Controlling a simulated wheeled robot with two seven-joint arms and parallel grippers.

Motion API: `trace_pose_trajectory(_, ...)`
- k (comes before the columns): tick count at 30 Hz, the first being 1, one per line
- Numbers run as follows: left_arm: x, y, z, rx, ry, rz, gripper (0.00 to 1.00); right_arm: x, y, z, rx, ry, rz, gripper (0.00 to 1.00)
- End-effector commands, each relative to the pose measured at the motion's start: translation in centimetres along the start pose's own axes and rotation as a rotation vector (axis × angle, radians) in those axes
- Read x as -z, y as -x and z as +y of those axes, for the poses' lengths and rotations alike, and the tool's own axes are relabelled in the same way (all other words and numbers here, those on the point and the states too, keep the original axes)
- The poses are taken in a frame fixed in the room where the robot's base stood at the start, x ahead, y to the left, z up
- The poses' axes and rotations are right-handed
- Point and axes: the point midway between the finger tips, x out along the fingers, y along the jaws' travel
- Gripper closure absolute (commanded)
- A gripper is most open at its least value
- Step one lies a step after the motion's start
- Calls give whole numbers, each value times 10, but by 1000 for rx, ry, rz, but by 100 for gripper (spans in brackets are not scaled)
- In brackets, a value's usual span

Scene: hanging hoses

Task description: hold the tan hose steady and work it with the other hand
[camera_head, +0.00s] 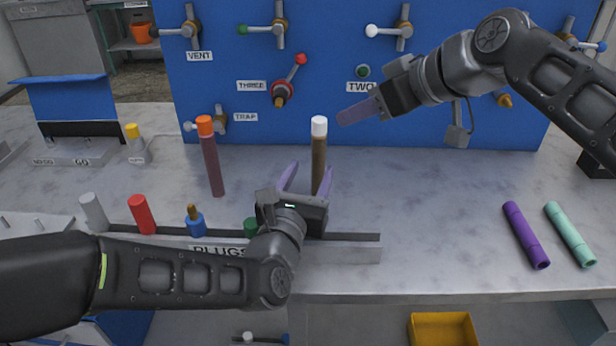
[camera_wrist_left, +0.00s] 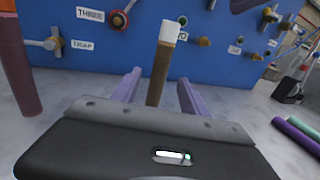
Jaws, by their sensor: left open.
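The tan hose (camera_head: 319,165) is a brown upright tube with a white top, near the middle of the head view. My left gripper (camera_head: 308,176) is open around its lower part, one lavender finger to each side. The left wrist view shows the hose (camera_wrist_left: 158,80) between the two spread fingers, with gaps at both sides. My right gripper (camera_head: 357,111) is above and right of the hose, in front of the blue panel, clear of the hose. Its fingers overlap from this angle, so their opening is hidden.
A maroon hose with an orange top (camera_head: 211,160) stands upright to the left. The plug rack (camera_head: 350,248) lies in front, with several plugs at its left. Purple (camera_head: 525,235) and mint (camera_head: 570,234) tubes lie at right. The blue panel (camera_head: 225,70) with valves stands behind.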

Motion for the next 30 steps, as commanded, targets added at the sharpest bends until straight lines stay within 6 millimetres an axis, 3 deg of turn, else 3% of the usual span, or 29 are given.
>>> trace_pose_trajectory(9, 1, -45, 0, 0, -1, 1, 48, 0, 0, 0, 0, 0, 0, 64)
trace_pose_trajectory(15, 0, -65, 0, 1, -1, 0, 48, 0, 0, 0, 0, 0, 0, 64)
trace_pose_trajectory(25, 0, -68, 0, 1, -1, 0, 48, 0, 0, 0, 0, 0, 0, 64)
trace_pose_trajectory(30, 0, -68, 0, 1, -1, 0, 62, 0, 0, 0, 0, 0, 0, 64)
